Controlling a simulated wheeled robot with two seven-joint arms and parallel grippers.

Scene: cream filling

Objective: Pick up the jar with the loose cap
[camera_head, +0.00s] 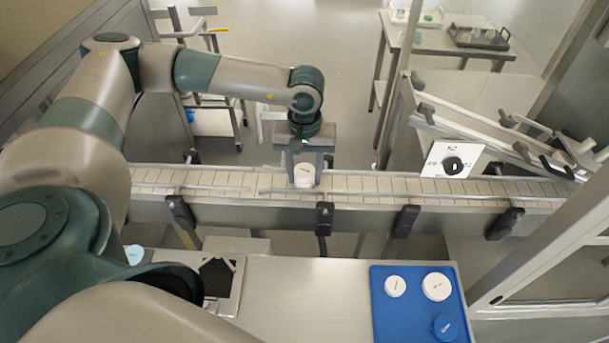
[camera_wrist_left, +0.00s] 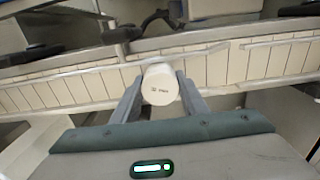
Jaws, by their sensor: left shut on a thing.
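A white jar (camera_head: 304,175) is on the conveyor, between the fingers of my left gripper (camera_head: 304,166). The fingers of the left gripper (camera_wrist_left: 160,98) are shut on the jar from both sides. I cannot tell whether the cap sits loose, or whether the jar is lifted clear of the belt. My right gripper does not show.
The conveyor belt (camera_head: 400,187) runs across the view with guide rails. A blue tray (camera_head: 388,322) on the near table (camera_head: 300,300) holds two white round items (camera_head: 395,286) and a blue one (camera_head: 445,327). A dial panel (camera_head: 452,160) stands behind the belt. A back table (camera_head: 450,42) carries small things.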

